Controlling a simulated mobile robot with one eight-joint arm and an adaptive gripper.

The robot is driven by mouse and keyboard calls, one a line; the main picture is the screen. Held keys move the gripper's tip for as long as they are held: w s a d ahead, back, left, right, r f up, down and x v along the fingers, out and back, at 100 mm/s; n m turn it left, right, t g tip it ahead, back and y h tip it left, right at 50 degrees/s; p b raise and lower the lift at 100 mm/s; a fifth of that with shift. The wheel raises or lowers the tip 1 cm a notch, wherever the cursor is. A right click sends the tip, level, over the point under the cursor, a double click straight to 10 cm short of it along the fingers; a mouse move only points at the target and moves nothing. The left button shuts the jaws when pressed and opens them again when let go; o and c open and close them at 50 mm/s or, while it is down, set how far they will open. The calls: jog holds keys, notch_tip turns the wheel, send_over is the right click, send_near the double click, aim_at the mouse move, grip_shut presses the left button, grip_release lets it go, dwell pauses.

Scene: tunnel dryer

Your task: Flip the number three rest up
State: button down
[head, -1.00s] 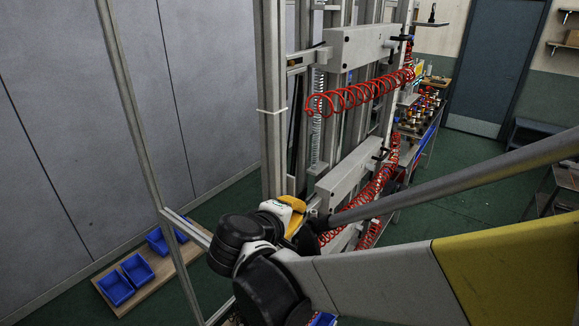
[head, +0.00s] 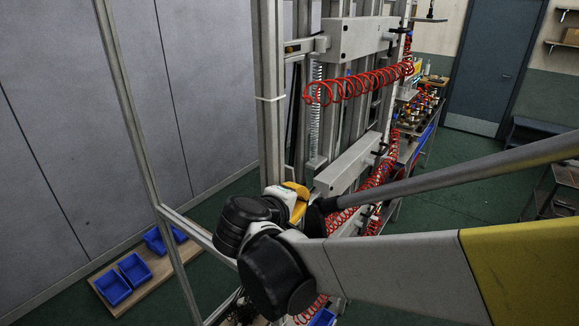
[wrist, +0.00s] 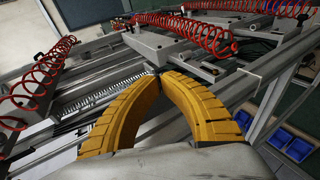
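My gripper (wrist: 160,75) has two curved yellow fingers, and their tips meet with nothing seen between them. In the head view my gripper (head: 299,207) is beside the upright metal frame, near its lower grey block (head: 345,168), and partly hidden by my arm. In the wrist view the tips are in front of a grey block (wrist: 168,48) on the frame rails; contact cannot be told. Several similar grey blocks are on the frame, including an upper one (head: 352,38). No number is readable, so I cannot tell which part is the number three rest.
Red coiled hoses (head: 358,84) hang across the frame. A thin metal post (head: 131,120) stands at the left. Blue bins (head: 134,268) sit on a low wooden board (head: 158,274). A workbench with fittings (head: 424,118) is behind.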

jog(key=w+t+h+b, duration=0.1)
jog(key=b, duration=0.2)
jog(key=w+d+t+b, duration=0.1)
jog(key=t+b, duration=0.1)
jog(key=shift+d+f+n+h+b, duration=0.25)
jog(key=shift+f+n+h+b, duration=0.05)
jog(key=shift+f+h+b, duration=0.1)
jog(key=w+d+r+n+t+h+b, duration=0.1)
jog(key=w+d+r+t+h+b, duration=0.2)
jog(key=r+t+b, duration=0.3)
jog(key=shift+w+b, duration=0.4)
jog(key=shift+b, duration=0.9)
jog(key=shift+r, duration=0.15)
